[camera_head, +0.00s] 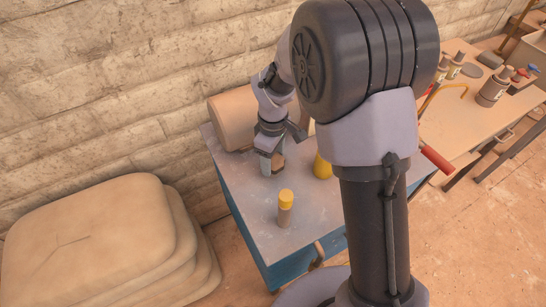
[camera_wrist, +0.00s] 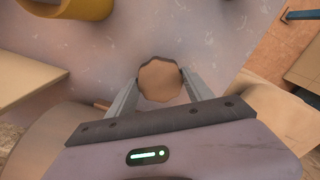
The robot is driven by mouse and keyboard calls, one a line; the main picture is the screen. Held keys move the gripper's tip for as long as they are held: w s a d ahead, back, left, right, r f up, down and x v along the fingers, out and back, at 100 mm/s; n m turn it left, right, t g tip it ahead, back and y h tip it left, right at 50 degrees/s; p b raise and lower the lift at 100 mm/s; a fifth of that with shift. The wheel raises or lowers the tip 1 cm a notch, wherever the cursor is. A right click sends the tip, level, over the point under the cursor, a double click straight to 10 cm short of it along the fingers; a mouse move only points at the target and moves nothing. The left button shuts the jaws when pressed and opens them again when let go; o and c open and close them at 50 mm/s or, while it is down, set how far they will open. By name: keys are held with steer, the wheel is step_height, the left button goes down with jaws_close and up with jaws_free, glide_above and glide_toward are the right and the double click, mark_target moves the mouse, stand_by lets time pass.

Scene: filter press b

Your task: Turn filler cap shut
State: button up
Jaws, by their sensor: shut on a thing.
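The filler cap (camera_wrist: 160,80) is a round, tan knob with a scalloped edge, seen from above in the wrist view. My gripper (camera_wrist: 159,86) has one finger on each side of it and is shut on it. In the head view my gripper (camera_head: 272,165) points down at the far part of the grey-topped blue bench (camera_head: 248,195), with a bit of the cap (camera_head: 279,160) showing beside the fingers. How far the cap is turned cannot be told.
A tan cylinder (camera_head: 230,118) lies behind my gripper. A yellow-topped bottle (camera_head: 285,207) and a yellow object (camera_head: 322,168) stand on the bench, nearer the camera. Stacked sacks (camera_head: 95,235) lie at left. A second table (camera_head: 452,130) with bottles is at right. The bench's front left is clear.

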steer(key=m, duration=1)
steer(key=shift+m, duration=0.3)
steer(key=m, duration=0.5)
steer(key=shift+a+b, duration=0.1)
steer(key=shift+b, duration=0.3)
steer(key=m+b, duration=0.1)
steer(key=m, duration=0.4)
steer(key=shift+m, duration=0.4)
steer(key=o, duration=1.4)
steer(key=shift+c, duration=0.2)
